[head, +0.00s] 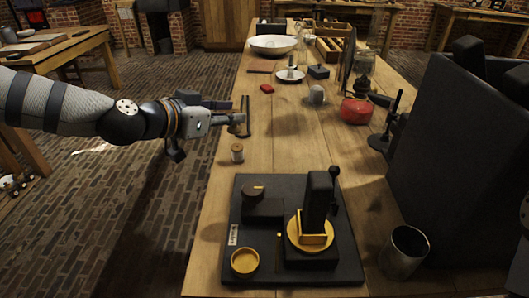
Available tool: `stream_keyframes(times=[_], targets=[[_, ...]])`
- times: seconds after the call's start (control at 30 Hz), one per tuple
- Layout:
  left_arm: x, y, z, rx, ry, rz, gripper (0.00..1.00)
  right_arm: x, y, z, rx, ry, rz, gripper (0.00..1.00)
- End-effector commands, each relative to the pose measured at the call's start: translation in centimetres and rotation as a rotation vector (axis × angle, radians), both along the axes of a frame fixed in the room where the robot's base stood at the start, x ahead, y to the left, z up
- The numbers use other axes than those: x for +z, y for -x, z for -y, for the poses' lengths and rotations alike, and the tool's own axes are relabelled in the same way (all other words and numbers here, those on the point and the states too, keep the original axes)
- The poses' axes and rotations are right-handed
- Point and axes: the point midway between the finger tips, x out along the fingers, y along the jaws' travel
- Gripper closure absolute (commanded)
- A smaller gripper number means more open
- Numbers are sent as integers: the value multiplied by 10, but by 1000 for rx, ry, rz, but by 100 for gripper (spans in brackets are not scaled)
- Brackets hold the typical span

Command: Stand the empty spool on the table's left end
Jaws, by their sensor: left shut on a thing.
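A small spool (237,153) with a brownish middle stands upright on the left edge of the wooden table (222,206). I cannot tell whether it is wound or empty. My left gripper (238,121) reaches in from the left, above and a little beyond this spool, apart from it. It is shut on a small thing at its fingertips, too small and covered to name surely. A dark upright bar shows right beside the fingertips. My right gripper is not in view.
A black board (350,262) with a yellow-and-black device fills the table's near part. A metal cup (404,252) and a large black panel (450,160) stand at the right. The middle is clear.

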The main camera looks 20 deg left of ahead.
Motion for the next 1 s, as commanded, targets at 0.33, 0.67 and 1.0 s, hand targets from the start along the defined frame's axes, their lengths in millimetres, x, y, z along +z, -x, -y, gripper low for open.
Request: stream_keyframes(times=[0.33, 0.67, 1.0], targets=[[-75, -41, 51, 1, 1, -25, 92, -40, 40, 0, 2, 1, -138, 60], [-116, -49, 61, 2, 2, -26, 92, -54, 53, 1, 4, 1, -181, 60], [-117, -49, 61, 2, 1, -16, 92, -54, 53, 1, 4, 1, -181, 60]])
